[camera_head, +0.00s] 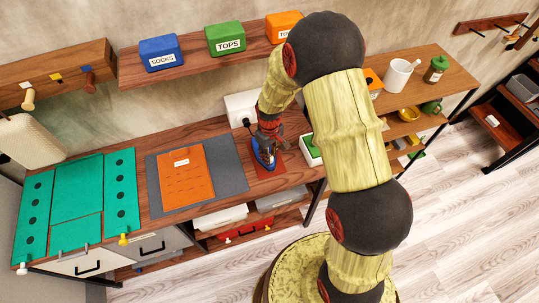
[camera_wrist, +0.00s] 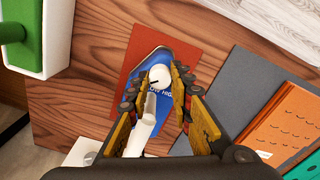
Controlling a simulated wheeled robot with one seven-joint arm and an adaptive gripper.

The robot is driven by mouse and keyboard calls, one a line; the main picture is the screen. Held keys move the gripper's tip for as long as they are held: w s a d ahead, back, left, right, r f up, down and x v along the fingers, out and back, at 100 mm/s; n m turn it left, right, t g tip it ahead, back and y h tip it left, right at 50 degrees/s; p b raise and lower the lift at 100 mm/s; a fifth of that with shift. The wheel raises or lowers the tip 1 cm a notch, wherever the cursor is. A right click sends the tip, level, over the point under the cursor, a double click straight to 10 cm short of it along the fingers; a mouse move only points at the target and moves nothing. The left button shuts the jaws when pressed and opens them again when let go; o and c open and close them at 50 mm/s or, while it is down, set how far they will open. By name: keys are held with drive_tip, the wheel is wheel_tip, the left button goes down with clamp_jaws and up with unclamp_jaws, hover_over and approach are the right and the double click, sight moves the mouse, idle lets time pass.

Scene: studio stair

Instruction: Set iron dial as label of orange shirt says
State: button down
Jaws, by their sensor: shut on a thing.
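The blue iron (camera_head: 264,152) stands on a red mat (camera_head: 278,143) on the wooden counter. In the wrist view, the iron (camera_wrist: 158,60) shows a white dial (camera_wrist: 159,77) with a dark mark and the letters "HIGH" partly visible beside it. My gripper (camera_wrist: 157,84) is above the iron, its fingers on either side of the dial and shut on it. It also shows over the iron in the head view (camera_head: 269,130). The orange shirt (camera_head: 185,178) lies flat on a grey mat (camera_head: 231,175) left of the iron. Its white label (camera_head: 181,162) is too small to read.
A green and white box (camera_head: 311,150) stands right of the iron. A teal folding board (camera_head: 75,205) covers the counter's left end. A white outlet box (camera_head: 241,108) is behind the iron.

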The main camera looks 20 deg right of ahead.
drive_tip(key=n, duration=0.6)
drive_tip(key=shift+n, duration=0.4)
idle(0.4)
drive_tip(key=c, duration=1.6)
unclamp_jaws()
